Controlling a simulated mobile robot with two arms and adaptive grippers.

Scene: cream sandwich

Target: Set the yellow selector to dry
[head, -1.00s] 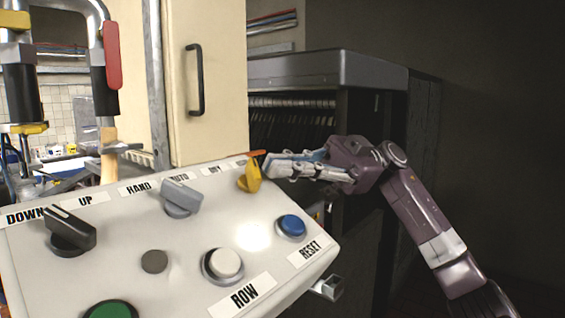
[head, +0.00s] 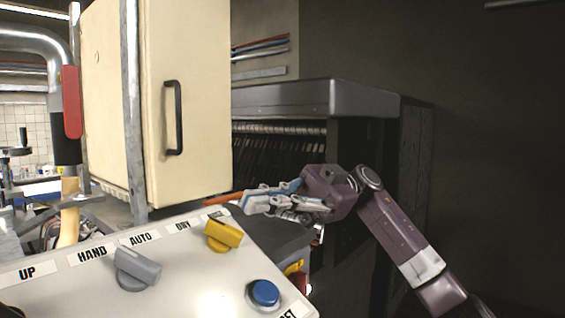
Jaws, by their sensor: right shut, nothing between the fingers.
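The yellow selector (head: 223,235) sits near the far right corner of the white control panel (head: 190,290). Its handle lies slantwise, one end toward the upper left, on the side of the DRY label (head: 183,226). Another label (head: 213,213) to the right of DRY is mostly hidden. My right gripper (head: 248,204) is shut and empty. Its fingertips are just above and right of the yellow selector, at the panel's far edge, and look apart from it. My left gripper is out of view.
A grey selector (head: 137,268) stands below the AUTO label, left of the yellow one. A blue button (head: 264,293) is in front. A cream cabinet (head: 205,120) with a black handle and a dark machine (head: 330,97) stand behind the panel.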

